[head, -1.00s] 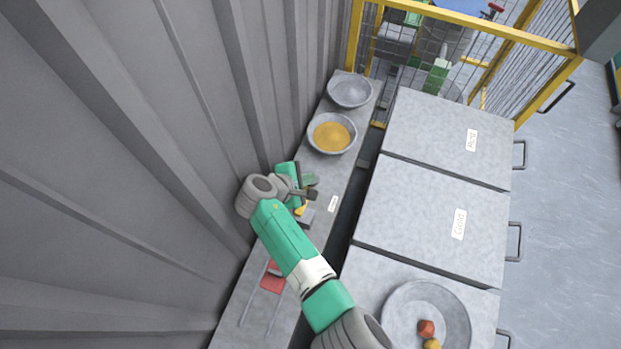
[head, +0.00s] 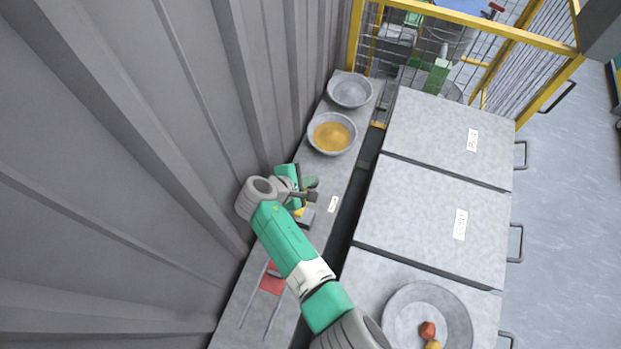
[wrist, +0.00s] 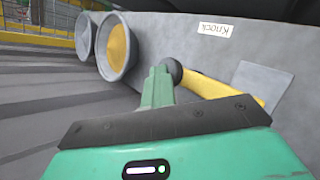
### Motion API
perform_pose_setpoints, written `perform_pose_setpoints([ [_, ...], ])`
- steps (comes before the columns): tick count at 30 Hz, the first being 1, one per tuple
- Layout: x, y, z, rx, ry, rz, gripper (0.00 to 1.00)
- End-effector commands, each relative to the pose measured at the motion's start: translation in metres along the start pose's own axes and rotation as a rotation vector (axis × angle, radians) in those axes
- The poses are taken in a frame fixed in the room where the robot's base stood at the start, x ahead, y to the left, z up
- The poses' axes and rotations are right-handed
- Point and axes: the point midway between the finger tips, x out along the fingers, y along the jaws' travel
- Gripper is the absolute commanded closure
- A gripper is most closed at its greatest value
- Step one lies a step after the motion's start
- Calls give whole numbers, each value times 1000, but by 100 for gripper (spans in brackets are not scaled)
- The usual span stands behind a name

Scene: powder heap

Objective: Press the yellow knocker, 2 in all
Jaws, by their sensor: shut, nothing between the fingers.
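The yellow knocker (wrist: 222,91) is a bar with a dark grey rounded end (wrist: 174,70), beside a grey plate on the narrow ledge. In the head view, only a small yellow part of the knocker (head: 299,211) shows beside my arm. My gripper (wrist: 158,76) is shut and empty. Its green fingers are beside the knocker's rounded end in the wrist view; I cannot tell whether they touch. In the head view, my gripper (head: 311,182) is over the ledge, just above the knocker in the picture. A white "Knock" label (wrist: 213,29) is on the ledge nearby.
A bowl of yellow powder (head: 332,133) and an empty-looking grey bowl (head: 350,91) stand farther along the ledge (head: 345,178). A corrugated wall (head: 180,130) is close on the left. Grey boxes (head: 425,205) and a dish (head: 405,300) are on the right.

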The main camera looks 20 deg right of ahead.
Motion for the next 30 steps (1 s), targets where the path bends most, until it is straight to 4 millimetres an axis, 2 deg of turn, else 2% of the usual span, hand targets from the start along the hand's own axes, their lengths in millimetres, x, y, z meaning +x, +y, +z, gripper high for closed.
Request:
perform_pose_setpoints([
  [30,6,-5,-5,-1,2,-2,100],
])
